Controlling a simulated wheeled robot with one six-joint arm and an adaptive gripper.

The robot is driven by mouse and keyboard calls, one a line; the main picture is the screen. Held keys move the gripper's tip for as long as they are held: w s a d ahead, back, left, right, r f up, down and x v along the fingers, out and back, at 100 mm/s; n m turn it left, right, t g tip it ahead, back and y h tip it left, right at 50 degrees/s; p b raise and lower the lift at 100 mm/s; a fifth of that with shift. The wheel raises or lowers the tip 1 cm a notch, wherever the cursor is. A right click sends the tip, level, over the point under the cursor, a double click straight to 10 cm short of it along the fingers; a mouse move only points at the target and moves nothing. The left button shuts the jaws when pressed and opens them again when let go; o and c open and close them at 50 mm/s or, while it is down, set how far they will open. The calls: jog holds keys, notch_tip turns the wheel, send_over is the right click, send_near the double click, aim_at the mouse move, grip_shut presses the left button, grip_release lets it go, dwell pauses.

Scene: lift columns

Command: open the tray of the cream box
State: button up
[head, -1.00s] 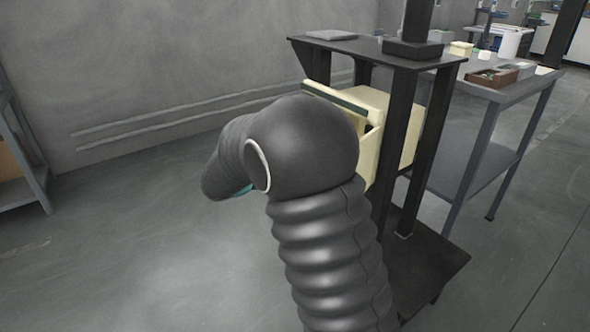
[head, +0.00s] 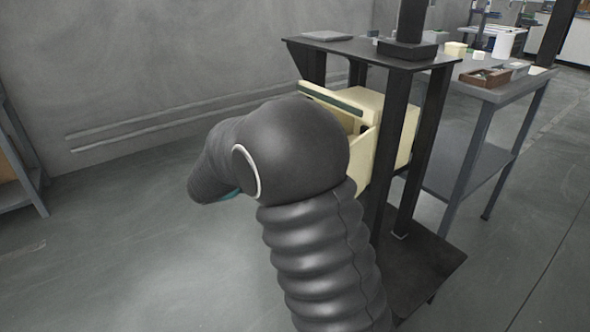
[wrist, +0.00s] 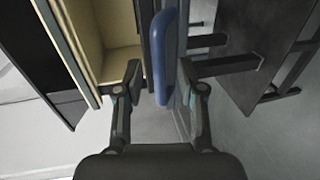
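The cream box (head: 397,118) sits in the black stand in the head view. Its tray (head: 358,152) stands partly out toward the left, with a dark strip along the front panel. In the wrist view the tray's cream inside (wrist: 118,32) is open at the upper left, and a blue handle (wrist: 166,60) is on the outer side of its dark front. My gripper (wrist: 160,78) is open, with one finger on the tray side and the other beyond the handle. I cannot tell whether either finger touches. My arm hides the gripper in the head view.
The black stand's posts (head: 393,145) rise close beside the box. A grey table (head: 508,92) with small items stands behind to the right. A shelf rack (head: 22,160) is at the far left. The floor left of my arm is clear.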

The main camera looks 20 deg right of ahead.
jog(key=v, duration=1)
jog(key=shift+a, duration=0.2)
jog(key=s+f+n+g+y, duration=0.35)
jog(key=s+f+y, duration=0.45)
jog(key=s+f, duration=0.3)
jog(key=s+d+r+m+t+y+p, duration=0.2)
jog(key=s+r+m+y, duration=0.1)
jog(key=s+r, duration=0.4)
jog(key=s+d+r+m+t+y+p, duration=0.2)
jog(key=s+r+m+y, duration=0.1)
jog(key=s+r, duration=0.4)
jog(key=s+m, duration=0.1)
jog(key=s, duration=0.2)
jog(key=shift+s+d+y+p, duration=0.25)
jog(key=shift+d+y+p, duration=0.05)
jog(key=shift+y, duration=0.1)
